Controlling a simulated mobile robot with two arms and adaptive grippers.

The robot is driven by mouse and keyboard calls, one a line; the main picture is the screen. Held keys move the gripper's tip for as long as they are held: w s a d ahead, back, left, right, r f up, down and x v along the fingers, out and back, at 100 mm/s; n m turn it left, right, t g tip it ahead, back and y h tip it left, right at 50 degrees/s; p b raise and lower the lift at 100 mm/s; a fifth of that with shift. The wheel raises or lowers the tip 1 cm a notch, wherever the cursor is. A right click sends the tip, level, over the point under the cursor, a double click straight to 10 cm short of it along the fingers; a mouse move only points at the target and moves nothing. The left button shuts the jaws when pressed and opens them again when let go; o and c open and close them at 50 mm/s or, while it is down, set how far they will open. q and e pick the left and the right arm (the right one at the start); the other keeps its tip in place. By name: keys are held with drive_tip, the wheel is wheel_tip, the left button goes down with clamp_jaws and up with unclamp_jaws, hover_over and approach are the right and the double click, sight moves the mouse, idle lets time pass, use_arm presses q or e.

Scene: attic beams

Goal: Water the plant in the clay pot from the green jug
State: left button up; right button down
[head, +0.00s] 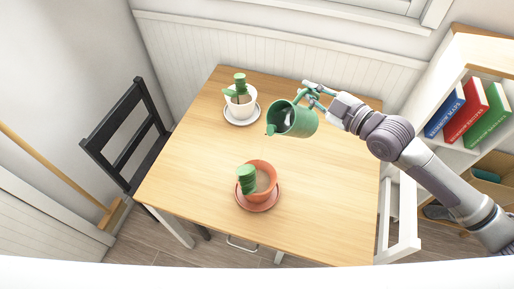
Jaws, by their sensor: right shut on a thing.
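The clay pot (266,192) stands on a reddish saucer (258,206) near the front middle of the table. Its plant (246,180) is a green cactus-like shape at the pot's left side. My right gripper (309,96) is shut on the green jug (296,121), at its handle on the upper right side. The jug is tilted, its spout pointing left. It is behind and to the right of the clay pot, apart from it. No water shows coming out. My left gripper is not in view.
A white pot (241,109) with another green plant (237,88) stands on a saucer at the back left. The wooden table (190,150) has clear room at left and right. A black chair (125,130) stands left, a white chair (404,215) right, a bookshelf (486,60) far right.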

drive_tip(key=shift+a+r, duration=0.1)
drive_tip(key=shift+r, duration=0.15)
